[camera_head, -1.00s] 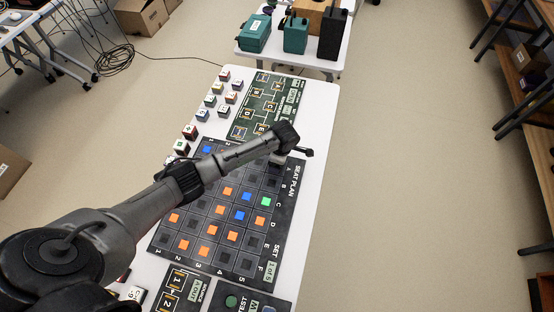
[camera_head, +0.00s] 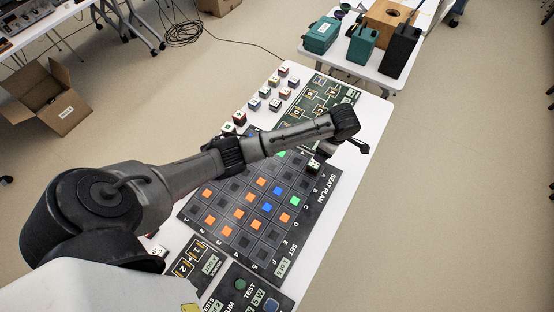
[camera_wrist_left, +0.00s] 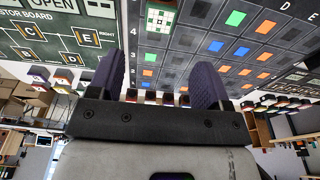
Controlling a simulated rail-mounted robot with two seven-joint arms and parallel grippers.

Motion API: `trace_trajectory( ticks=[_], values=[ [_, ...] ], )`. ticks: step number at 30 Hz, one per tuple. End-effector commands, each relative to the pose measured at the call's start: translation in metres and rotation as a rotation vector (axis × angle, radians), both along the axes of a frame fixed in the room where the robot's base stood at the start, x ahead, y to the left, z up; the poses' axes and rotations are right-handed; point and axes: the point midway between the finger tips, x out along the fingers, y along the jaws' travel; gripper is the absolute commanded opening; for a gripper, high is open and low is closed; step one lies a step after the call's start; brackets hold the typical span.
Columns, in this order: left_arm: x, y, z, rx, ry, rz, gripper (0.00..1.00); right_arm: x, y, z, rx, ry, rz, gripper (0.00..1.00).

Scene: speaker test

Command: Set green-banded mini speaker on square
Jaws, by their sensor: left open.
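The seat plan board (camera_head: 215,215) is a dark grid with orange, blue and green squares. A small cube speaker (camera_head: 314,163) with a pale top stands on its upper right part. In the left wrist view, the cube (camera_wrist_left: 160,17) has a white top with green marks and sits on the grid beyond my fingertips. My left gripper (camera_head: 326,148) is just above and right of the cube in the head view. In the wrist view, its purple fingers (camera_wrist_left: 158,80) are spread apart with nothing between the tips. One green square (camera_head: 295,201) is bare. My right gripper is out of view.
Several small cubes (camera_head: 254,104) stand along the table's left edge, beside a green board (camera_head: 325,94). A side table at the back holds teal boxes (camera_head: 322,35) and a black box (camera_head: 399,50). A test panel (camera_head: 250,292) lies at the front.

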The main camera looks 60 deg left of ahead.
Motion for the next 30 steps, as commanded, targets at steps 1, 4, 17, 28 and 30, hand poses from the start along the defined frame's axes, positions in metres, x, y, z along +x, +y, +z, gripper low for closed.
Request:
trace_trajectory(
  ticks=[1,4,17,28,30],
  values=[
    [0.000,-0.001,0.000,-0.001,0.000,-0.004,0.72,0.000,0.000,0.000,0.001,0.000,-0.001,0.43],
    [-0.008,-0.007,-0.007,-0.010,0.002,-0.061,0.72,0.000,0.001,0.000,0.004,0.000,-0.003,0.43],
    [-0.154,-0.099,-0.068,-0.117,-0.083,-1.144,0.72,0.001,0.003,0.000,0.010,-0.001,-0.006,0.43],
    [-0.281,-0.109,-0.039,0.055,-0.143,-1.918,0.72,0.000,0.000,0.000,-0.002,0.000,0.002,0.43],
    [-0.295,-0.106,-0.032,0.095,-0.130,-2.004,0.72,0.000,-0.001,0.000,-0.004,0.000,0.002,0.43]
  ],
)
